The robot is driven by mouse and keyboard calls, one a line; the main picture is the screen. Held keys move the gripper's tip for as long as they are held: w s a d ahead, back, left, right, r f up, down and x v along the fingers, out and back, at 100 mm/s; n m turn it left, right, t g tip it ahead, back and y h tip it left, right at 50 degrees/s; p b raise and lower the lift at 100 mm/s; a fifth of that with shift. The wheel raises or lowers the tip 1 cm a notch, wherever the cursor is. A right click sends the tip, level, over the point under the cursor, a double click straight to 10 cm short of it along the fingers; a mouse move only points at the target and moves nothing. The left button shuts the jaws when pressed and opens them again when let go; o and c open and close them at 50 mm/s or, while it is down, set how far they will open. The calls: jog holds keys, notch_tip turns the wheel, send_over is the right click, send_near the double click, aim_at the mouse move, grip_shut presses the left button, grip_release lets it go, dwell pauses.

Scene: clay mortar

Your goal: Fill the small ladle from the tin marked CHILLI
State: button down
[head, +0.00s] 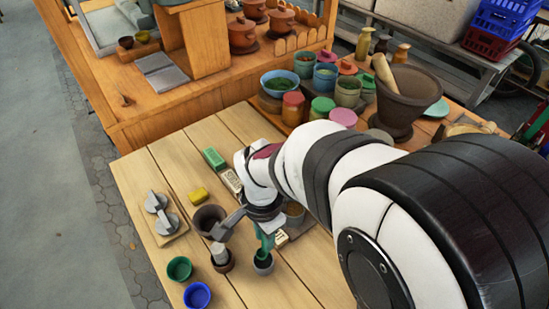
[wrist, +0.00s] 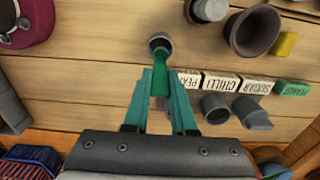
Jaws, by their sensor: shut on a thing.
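My gripper (wrist: 164,92) is shut on a green upright handle (wrist: 159,84), which looks like the small ladle's. In the wrist view the CHILLI label (wrist: 221,82) stands right of my gripper, between a partly covered label (wrist: 189,79) and the SUGAR label (wrist: 258,85). In the head view my arm hides the CHILLI label.
Jars and a large mortar (head: 406,97) crowd the far side.

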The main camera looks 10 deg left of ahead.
jog(key=w+r+t+y, duration=0.1)
jog(key=w+r, duration=0.2)
jog(key=w, duration=0.7)
jog(key=w+r, duration=0.2)
jog(key=w, duration=0.8)
jog(key=shift+s+a+f, duration=0.1)
jog(key=shift+s+f, duration=0.05)
jog(key=shift+f, duration=1.9)
jog(key=shift+s+a+f, duration=0.1)
jog(key=shift+s+f, duration=0.05)
jog(key=shift+f, duration=1.85)
jog(key=shift+f, duration=0.1)
jog(key=shift+f, duration=0.3)
